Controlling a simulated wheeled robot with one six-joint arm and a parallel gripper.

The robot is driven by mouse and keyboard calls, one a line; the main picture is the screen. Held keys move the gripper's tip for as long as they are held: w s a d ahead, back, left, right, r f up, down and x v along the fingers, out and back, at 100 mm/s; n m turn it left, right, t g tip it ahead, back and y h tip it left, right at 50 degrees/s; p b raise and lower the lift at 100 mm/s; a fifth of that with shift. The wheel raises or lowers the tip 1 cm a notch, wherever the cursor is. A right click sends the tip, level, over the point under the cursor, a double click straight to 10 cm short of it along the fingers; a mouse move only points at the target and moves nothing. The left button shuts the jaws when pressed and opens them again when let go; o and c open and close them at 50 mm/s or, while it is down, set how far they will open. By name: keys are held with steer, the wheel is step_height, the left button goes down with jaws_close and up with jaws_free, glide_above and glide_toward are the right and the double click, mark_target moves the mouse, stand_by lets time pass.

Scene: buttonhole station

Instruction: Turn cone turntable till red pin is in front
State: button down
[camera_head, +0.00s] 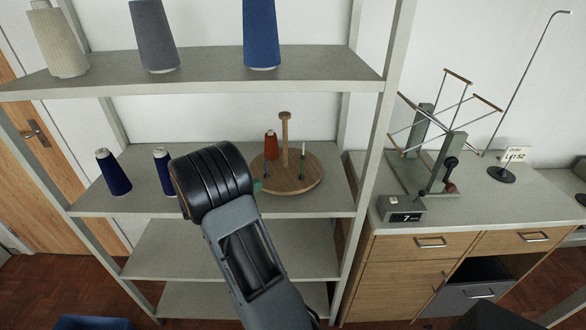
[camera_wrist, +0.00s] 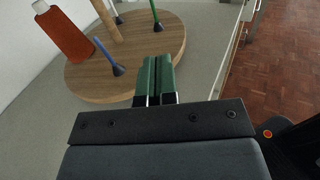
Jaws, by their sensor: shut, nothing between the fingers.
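The cone turntable (camera_head: 296,186) is a round wooden disc with a central post (camera_head: 285,135), on the middle shelf. An orange-red cone (camera_head: 271,145) stands at its back left; it also shows at upper left in the wrist view (camera_wrist: 62,36). A blue pin (camera_wrist: 104,52), a green pin (camera_wrist: 154,14) and a pale pin (camera_head: 303,147) stand on the disc. I see no bare red pin; whether one is under the cone is hidden. My gripper (camera_wrist: 156,64) has green fingertips, shut and empty, at the disc's near left edge. I cannot tell whether they touch it.
Two dark blue cones (camera_head: 114,172) stand on the same shelf to the left, one partly behind my arm. Larger cones (camera_head: 154,38) are on the shelf above. A shelf upright (camera_head: 372,165) rises right of the turntable. A cabinet (camera_head: 420,245) with a winder stands further right.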

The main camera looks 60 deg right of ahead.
steer(key=shift+w+d+h, duration=0.2)
steer(key=shift+d+h, duration=0.1)
steer(key=shift+d, duration=0.15)
steer(key=shift+d+n, duration=0.3)
steer(key=shift+d, duration=0.1)
steer(key=p, duration=0.3)
glide_above(295, 180)
steer(key=shift+a+f, duration=0.1)
steer(key=shift+a, duration=0.1)
steer(key=shift+d, duration=0.1)
steer(key=shift+n+t+h, duration=0.3)
steer(key=shift+t, duration=0.1)
